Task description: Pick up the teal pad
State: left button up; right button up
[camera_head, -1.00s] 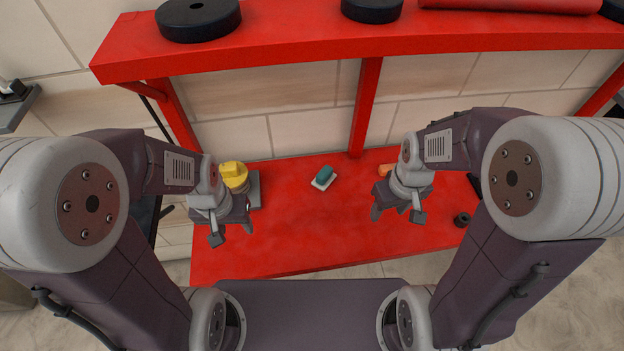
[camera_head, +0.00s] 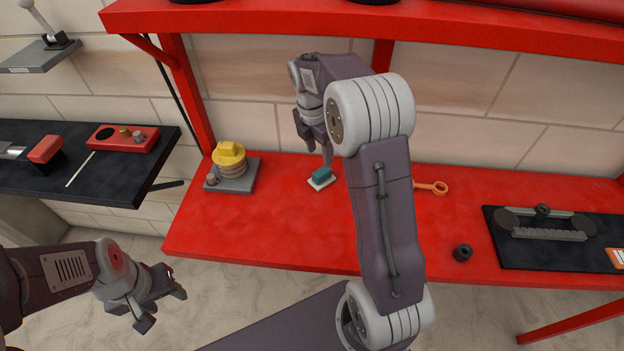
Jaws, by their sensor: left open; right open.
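The teal pad (camera_head: 322,173) lies on a small white base (camera_head: 319,184) on the red bench top (camera_head: 270,225), near its back edge. My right gripper (camera_head: 316,150) is open and empty, just above and slightly left of the pad, fingers pointing down. It looks apart from the pad, though the exact gap is hard to judge. My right arm stands just right of the pad and hides part of the bench. My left gripper (camera_head: 163,302) is open and empty at lower left, in front of the bench and away from the pad.
A yellow-topped coil on a grey plate (camera_head: 233,178) stands left of the pad. An orange ring tool (camera_head: 436,188), a dark nut (camera_head: 462,252) and a black mat (camera_head: 520,258) lie to the right. A red shelf (camera_head: 470,27) runs overhead. A dark side table (camera_head: 95,175) stands left.

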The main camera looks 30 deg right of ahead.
aim_at(322, 171)
jog(key=f, duration=0.4)
jog(key=shift+d+b, duration=0.35)
notch_tip(322, 171, down, 4)
jog(key=shift+s+d+f+b, duration=0.1)
jog(key=shift+s+d+b, duration=0.05)
jog(key=shift+b, duration=0.35)
jog(key=shift+d+f, duration=0.1)
jog(key=shift+f, duration=0.2)
jog(key=shift+r, duration=0.1)
grip_shut()
